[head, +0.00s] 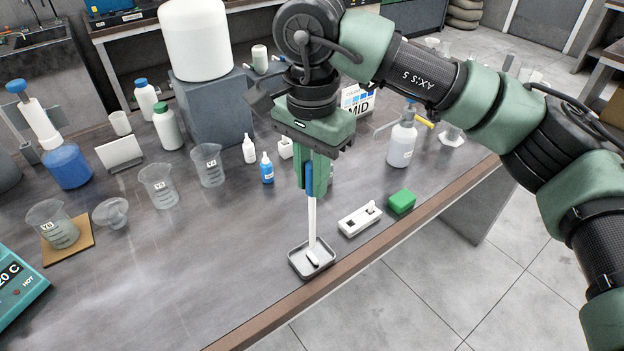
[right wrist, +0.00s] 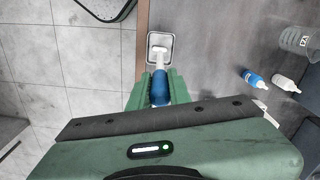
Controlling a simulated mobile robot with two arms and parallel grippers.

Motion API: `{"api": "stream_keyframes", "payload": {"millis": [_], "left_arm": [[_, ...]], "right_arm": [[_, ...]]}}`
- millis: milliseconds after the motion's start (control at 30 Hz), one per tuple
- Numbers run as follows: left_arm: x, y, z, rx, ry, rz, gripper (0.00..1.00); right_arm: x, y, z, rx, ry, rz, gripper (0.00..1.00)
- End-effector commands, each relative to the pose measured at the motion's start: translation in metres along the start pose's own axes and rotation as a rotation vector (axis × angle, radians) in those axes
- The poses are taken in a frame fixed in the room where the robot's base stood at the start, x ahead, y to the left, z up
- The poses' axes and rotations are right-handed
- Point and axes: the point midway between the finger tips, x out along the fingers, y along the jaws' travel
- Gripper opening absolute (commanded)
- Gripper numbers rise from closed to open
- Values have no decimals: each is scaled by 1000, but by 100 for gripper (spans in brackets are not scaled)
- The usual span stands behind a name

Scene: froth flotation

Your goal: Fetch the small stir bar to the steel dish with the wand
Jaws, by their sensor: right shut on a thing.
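My right gripper (head: 316,180) is shut on the blue handle of the wand (head: 312,222), which also shows in the right wrist view (right wrist: 159,60). The wand's white shaft points down, and its lower end is over or in the steel dish (head: 296,267). The square dish sits at the table's front edge and also shows in the right wrist view (right wrist: 151,36). A small dark piece shows at the wand's lower end. I cannot tell whether it is the tip or a stir bar, or whether it touches the dish floor. My left gripper is not in view.
A white slotted block (head: 352,223) and a green block (head: 402,201) lie right of the dish. Several beakers, such as one at the left (head: 160,190), and bottles, such as a small blue one (head: 267,170), stand behind. The table left of the dish is clear.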

Motion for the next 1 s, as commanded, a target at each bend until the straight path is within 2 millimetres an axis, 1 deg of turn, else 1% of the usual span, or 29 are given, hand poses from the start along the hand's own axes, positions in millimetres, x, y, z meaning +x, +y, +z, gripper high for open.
{"api": "stream_keyframes", "payload": {"millis": [33,100,733,833,1000], "left_arm": [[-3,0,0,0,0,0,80],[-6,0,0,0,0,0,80],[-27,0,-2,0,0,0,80],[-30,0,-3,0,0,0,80],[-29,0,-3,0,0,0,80]], "right_arm": [[-6,0,0,0,1,-1,0],[-10,0,0,0,1,-2,0],[-48,0,0,0,1,-3,0],[-52,0,0,0,1,-2,0],[-52,0,0,0,0,-2,0]]}}
